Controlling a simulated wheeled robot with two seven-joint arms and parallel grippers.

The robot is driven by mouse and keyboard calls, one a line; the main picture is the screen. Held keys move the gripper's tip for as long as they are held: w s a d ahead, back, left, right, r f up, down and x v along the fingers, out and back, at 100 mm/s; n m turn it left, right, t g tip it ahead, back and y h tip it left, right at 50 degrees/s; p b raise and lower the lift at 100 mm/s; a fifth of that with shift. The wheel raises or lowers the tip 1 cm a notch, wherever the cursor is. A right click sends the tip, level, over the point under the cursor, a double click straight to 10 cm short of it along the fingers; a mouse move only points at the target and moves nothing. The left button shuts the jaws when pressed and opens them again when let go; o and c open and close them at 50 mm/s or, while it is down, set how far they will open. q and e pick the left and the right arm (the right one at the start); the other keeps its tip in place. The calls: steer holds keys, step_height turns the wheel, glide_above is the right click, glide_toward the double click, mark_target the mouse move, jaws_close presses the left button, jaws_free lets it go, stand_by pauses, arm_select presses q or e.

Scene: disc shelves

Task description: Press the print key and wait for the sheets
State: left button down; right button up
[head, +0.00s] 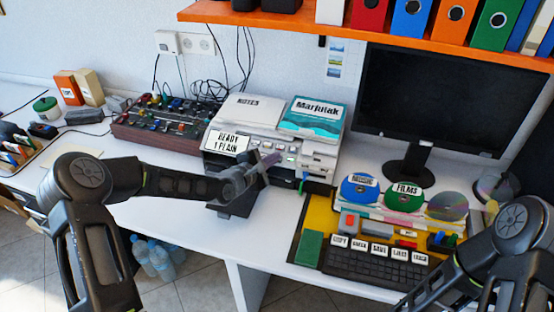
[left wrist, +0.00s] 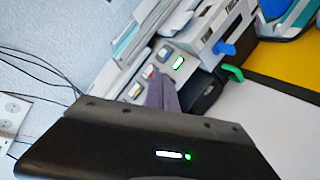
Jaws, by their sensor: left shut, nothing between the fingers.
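The printer (head: 318,160) stands on the white desk, with a "READY 1 PLAIN" display (head: 227,141) on its front left. A row of small keys (head: 287,150) runs along its front; one key (left wrist: 178,62) glows green in the left wrist view. A blue tab (left wrist: 224,48) and a green tab (left wrist: 233,73) stick out beside them. My left gripper (head: 272,159) is shut and empty, its fingertips in front of the keys. The fingers also show in the left wrist view (left wrist: 162,92), over part of the key row; I cannot tell whether they touch a key. My right gripper is out of view.
A "NOTES" stack (head: 247,108) and a "Marfulak" book (head: 312,116) lie on the printer. A mixer board (head: 165,122) stands to its left. Discs (head: 403,196), a keyboard (head: 375,265) and a monitor (head: 430,95) are to the right. An orange shelf (head: 300,22) hangs above.

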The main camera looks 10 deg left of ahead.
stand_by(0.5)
arm_select(q)
steer(key=shift+s+r+p, duration=0.35)
steer(key=shift+r+p, duration=0.1)
steer(key=shift+r, duration=0.2)
